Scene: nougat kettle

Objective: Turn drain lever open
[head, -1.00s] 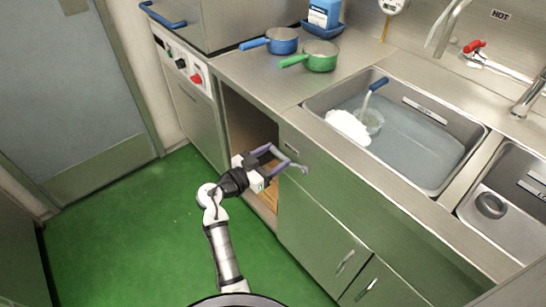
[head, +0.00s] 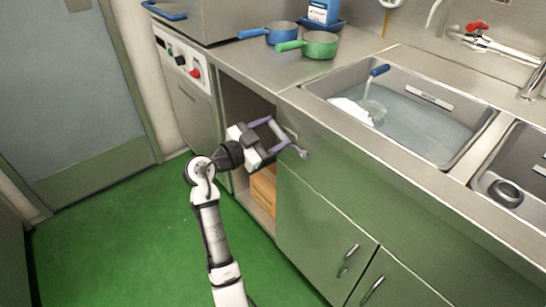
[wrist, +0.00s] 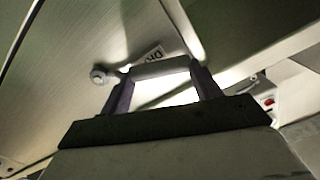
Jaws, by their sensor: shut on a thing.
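The drain lever (head: 302,153) is a small grey handle at the upper left of the green cabinet front, below the counter edge. My gripper (head: 281,131), with purple fingers, is at the lever, its fingertips on either side of the grey bar. In the wrist view the pale bar (wrist: 160,68) spans between the two fingertips, with a round grey knob (wrist: 98,76) to its left. The gripper is shut on the lever; the exact contact is dim.
A blue pan (head: 281,35) and a green pan (head: 320,45) stand on the counter. An open cabinet bay with a wooden box (head: 263,190) lies below my gripper. The green floor at left is clear.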

